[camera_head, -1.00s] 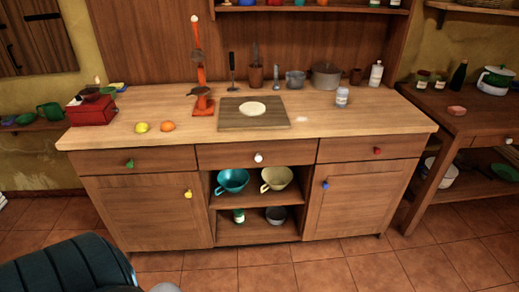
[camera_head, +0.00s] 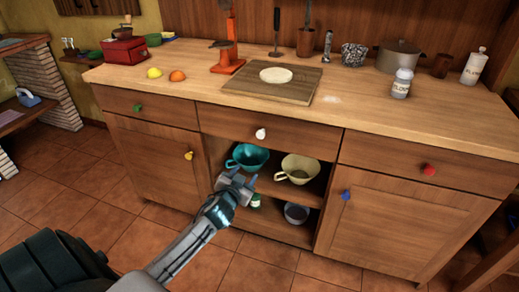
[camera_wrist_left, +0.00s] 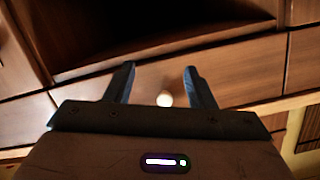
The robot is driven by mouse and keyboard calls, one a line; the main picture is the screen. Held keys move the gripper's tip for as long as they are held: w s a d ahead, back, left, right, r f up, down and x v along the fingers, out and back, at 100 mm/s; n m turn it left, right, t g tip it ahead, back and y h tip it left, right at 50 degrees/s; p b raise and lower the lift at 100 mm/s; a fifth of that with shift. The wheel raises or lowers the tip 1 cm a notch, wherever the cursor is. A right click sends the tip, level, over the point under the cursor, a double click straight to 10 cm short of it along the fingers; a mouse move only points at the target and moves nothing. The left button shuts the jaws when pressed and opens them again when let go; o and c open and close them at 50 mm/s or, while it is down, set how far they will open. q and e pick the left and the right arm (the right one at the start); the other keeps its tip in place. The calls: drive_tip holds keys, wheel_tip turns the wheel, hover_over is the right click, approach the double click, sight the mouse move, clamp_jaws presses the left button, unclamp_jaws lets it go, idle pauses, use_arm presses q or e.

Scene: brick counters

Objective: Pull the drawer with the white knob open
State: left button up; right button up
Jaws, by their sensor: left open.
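The white knob (camera_head: 260,133) sits at the middle of the centre drawer (camera_head: 299,139), which is closed, flush with the counter front. My left gripper (camera_head: 242,174) is open and empty, in front of the open shelves, below and slightly left of the knob in the head view. In the left wrist view the knob (camera_wrist_left: 165,99) shows between the two spread fingers (camera_wrist_left: 159,70), with a gap on each side; I cannot tell how far beyond the fingers it is. My right gripper is not in view.
Under the drawer are shelves with a teal cup (camera_head: 248,157) and a cream cup (camera_head: 298,168). Neighbouring drawers have a green knob (camera_head: 138,107) and a red knob (camera_head: 429,169); doors have yellow and blue knobs. A cutting board (camera_head: 272,86) lies on the counter. Floor in front is clear.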

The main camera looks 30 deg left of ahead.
use_arm(q)
drive_tip(key=t+b, duration=0.1)
drive_tip(key=t, duration=0.1)
approach(260, 136)
drive_tip(key=v, duration=0.2)
drive_tip(key=x, duration=1.1)
drive_tip(key=shift+r, duration=0.15)
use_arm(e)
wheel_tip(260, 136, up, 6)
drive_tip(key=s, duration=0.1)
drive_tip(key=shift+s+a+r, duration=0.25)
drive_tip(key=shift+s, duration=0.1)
use_arm(q)
drive_tip(key=shift+s, duration=0.1)
clamp_jaws()
